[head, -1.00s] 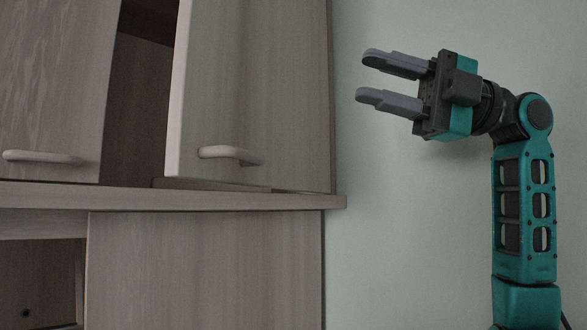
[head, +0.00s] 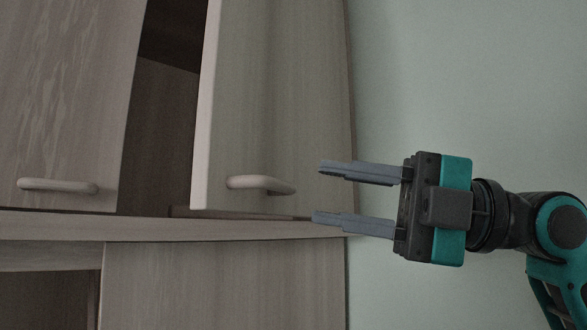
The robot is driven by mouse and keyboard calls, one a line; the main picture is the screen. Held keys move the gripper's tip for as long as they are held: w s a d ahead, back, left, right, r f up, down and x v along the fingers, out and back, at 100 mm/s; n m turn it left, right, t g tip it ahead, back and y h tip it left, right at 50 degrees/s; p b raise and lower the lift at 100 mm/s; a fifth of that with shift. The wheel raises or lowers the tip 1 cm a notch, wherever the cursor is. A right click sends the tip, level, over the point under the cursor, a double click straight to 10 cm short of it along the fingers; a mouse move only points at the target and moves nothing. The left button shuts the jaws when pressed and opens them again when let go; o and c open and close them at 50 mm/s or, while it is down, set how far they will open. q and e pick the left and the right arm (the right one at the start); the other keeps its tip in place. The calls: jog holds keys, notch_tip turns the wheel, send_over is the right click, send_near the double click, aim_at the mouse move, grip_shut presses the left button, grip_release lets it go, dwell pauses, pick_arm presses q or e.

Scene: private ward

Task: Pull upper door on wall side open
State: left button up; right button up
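The upper door on the wall side (head: 275,100) is a pale wood panel standing ajar, with a dark gap at its left edge. Its bar handle (head: 260,184) sits low on the panel. My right gripper (head: 318,193) is open and empty, its two grey fingers pointing left. In the picture the fingertips lie just right of the handle, at about its height, and do not close around it. How far they are from the door in depth I cannot tell. My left gripper is not in view.
Another upper door (head: 65,90) with its own handle (head: 57,186) is on the left. A ledge (head: 170,228) runs below the doors, with a lower panel (head: 220,285) under it. The pale green wall (head: 450,80) is bare on the right.

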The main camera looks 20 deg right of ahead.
aim_at(283, 187)
jog(key=p+x, duration=0.1)
jog(key=x, duration=0.4)
jog(key=shift+a, duration=0.1)
jog(key=shift+c, duration=0.4)
grip_shut()
jog(key=shift+w, duration=0.1)
